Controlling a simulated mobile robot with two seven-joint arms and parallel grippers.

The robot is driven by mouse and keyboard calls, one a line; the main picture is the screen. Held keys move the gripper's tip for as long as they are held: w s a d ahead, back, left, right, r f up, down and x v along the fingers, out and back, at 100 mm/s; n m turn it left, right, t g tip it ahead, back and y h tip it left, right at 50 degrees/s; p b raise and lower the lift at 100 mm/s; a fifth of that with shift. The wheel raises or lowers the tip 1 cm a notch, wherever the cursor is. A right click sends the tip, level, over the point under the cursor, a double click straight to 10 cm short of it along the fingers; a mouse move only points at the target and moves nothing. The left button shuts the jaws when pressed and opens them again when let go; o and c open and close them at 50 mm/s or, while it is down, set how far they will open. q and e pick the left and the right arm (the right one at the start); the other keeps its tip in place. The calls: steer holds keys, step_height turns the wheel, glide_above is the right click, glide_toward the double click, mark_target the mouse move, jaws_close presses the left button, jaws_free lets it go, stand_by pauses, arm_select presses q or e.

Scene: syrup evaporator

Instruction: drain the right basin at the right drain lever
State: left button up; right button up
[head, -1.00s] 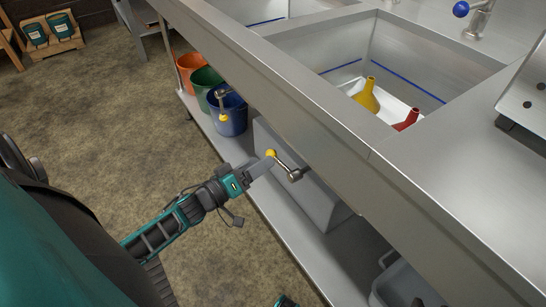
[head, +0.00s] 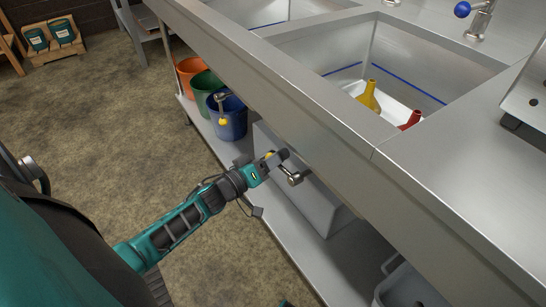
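The right basin (head: 405,70) is a square steel sink with a blue line along its walls. A yellow funnel-like piece (head: 369,97) and a red one (head: 411,120) stand inside it. My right gripper is not visible.
The bench's front edge (head: 330,125) runs close above my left gripper. A grey bin (head: 405,285) is at bottom right.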

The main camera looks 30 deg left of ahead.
arm_select(q)
steer(key=shift+f, duration=0.1)
jaws_close()
steer(key=shift+s, duration=0.1)
